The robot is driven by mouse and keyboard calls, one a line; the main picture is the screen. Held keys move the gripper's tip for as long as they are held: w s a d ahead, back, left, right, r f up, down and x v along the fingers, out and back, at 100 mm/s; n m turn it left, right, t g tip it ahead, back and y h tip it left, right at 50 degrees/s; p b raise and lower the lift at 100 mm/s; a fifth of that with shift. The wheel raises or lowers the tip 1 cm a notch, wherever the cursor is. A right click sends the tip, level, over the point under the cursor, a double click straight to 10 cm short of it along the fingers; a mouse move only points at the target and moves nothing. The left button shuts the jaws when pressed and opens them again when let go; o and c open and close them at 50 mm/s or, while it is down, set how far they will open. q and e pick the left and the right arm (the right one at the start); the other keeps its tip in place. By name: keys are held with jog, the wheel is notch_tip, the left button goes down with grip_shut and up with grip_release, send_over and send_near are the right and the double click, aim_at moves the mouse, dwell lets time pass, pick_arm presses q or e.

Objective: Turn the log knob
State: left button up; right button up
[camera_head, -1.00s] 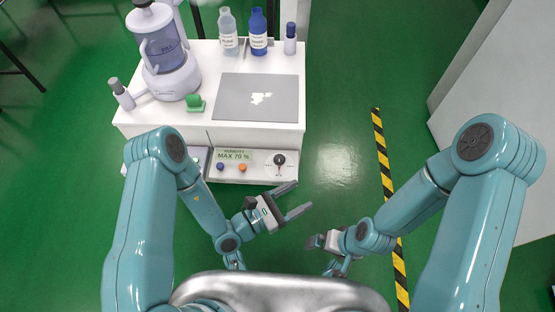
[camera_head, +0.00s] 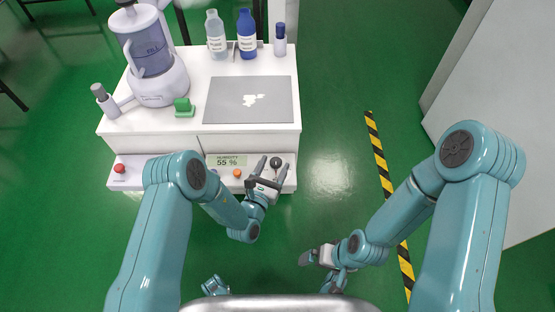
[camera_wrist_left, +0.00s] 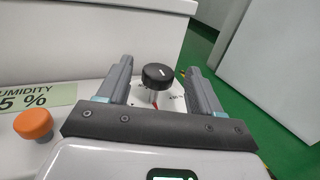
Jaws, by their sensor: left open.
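The log knob (camera_head: 276,162) is a round black knob with a white mark, on the right of the low front panel. In the left wrist view the knob (camera_wrist_left: 157,73) stands on a thin shaft over a white dial. My left gripper (camera_head: 272,168) is open at the panel. Its two fingers lie on either side of the knob, with a visible gap to each. The knob seems ahead of the palm, between the fingers. My right gripper (camera_head: 312,257) hangs low over the floor, away from the panel; its finger opening is unclear.
The panel carries a humidity display (camera_head: 227,161) reading 55 %, an orange button (camera_head: 237,172) and a red button (camera_head: 119,168). Above it, the white cart top holds a humidifier-like machine (camera_head: 150,60), bottles and a grey mat (camera_head: 225,100). Green floor is free at right.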

aim_at(278, 158)
pick_arm(q)
jog(key=shift+b+x, duration=0.45)
jog(key=shift+x, duration=1.7)
jog(key=c, duration=1)
jog(key=shift+o, duration=0.2)
jog(key=shift+m+h, duration=0.3)
jog(key=shift+h, duration=0.2)
jog(key=m+g+h, duration=0.2)
jog(key=shift+s+f+h+b, duration=0.1)
jog(key=shift+f+h+b, duration=0.05)
jog(key=shift+h+b, duration=0.25)
jog(key=shift+s+d+m+g+h+b, duration=0.15)
jog(key=shift+m+g+h+b, duration=0.35)
jog(key=shift+m+g+h, duration=0.35)
jog(key=shift+s+d+m+g+h+b, duration=0.15)
jog(key=shift+m+g+h+b, duration=0.3)
jog(key=shift+m+g+h, duration=0.4)
